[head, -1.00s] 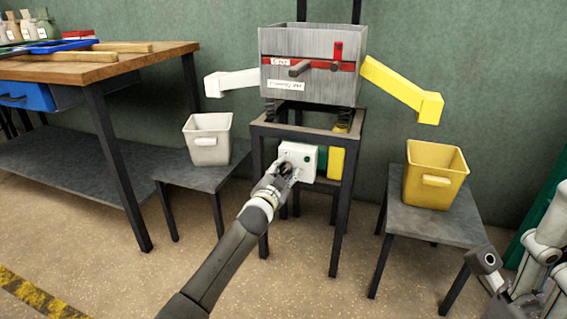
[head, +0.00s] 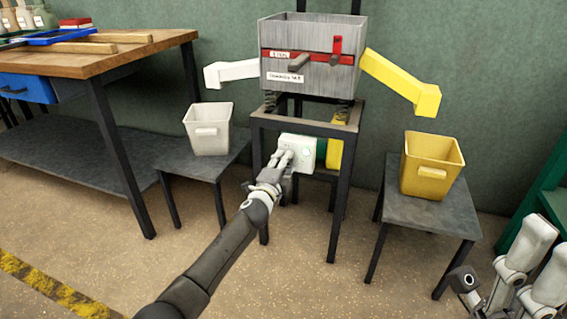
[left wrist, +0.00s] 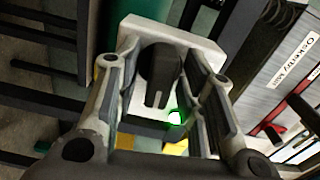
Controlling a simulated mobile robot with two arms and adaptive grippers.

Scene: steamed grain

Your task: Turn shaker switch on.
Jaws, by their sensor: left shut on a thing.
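The shaker switch is a white box (head: 298,153) under the shaker's stand, and it fills the middle of the left wrist view (left wrist: 185,40). Its black rotary knob (left wrist: 160,75) has a pointer that faces down in the left wrist view. A green lamp (left wrist: 175,117) beside the knob glows brightly. My left gripper (head: 283,159) is at the box's front face, shut on the knob, with one finger on either side of it. In the head view the fingers hide the knob.
The grey shaker hopper (head: 312,60) stands above the switch, with a white chute (head: 232,75) and a yellow chute (head: 402,82). Stand legs (head: 337,215) are close to my left arm. A white bin (head: 208,130) and a yellow bin (head: 432,165) sit on low tables either side.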

